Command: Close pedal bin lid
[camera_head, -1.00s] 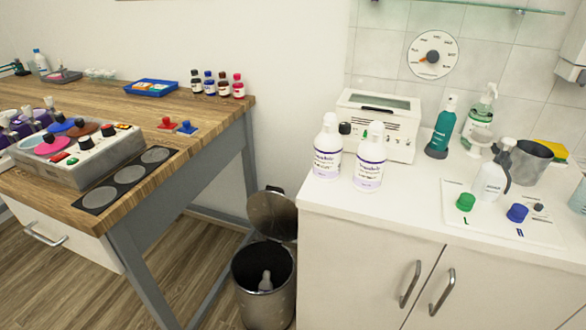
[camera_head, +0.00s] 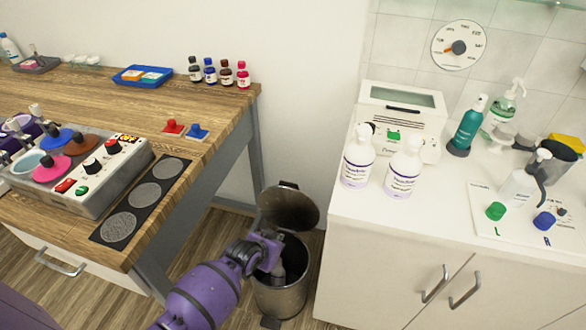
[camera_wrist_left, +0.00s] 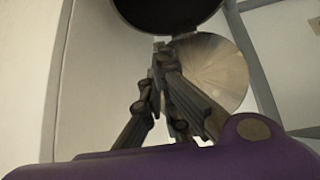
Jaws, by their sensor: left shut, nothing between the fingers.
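The pedal bin (camera_head: 283,296) is a round metal bin on the floor between the wooden table and the white cabinet. Its lid (camera_head: 290,206) is open, tilted up at the back. My left gripper (camera_head: 273,264), on a purple arm, is over the bin's dark mouth, in front of and below the lid. It is shut and empty, and it hides part of the opening. In the left wrist view my left gripper (camera_wrist_left: 162,50) points towards a dark round shape and a shiny disc (camera_wrist_left: 225,70), which look like parts of the bin. I cannot tell whether it touches them. My right gripper is not in view.
The wooden table (camera_head: 215,125) has a metal leg frame left of the bin. The white cabinet (camera_head: 385,265) stands close on the right, with two white bottles (camera_head: 403,168) near its counter edge. A wall is behind the lid. Some wood floor is clear.

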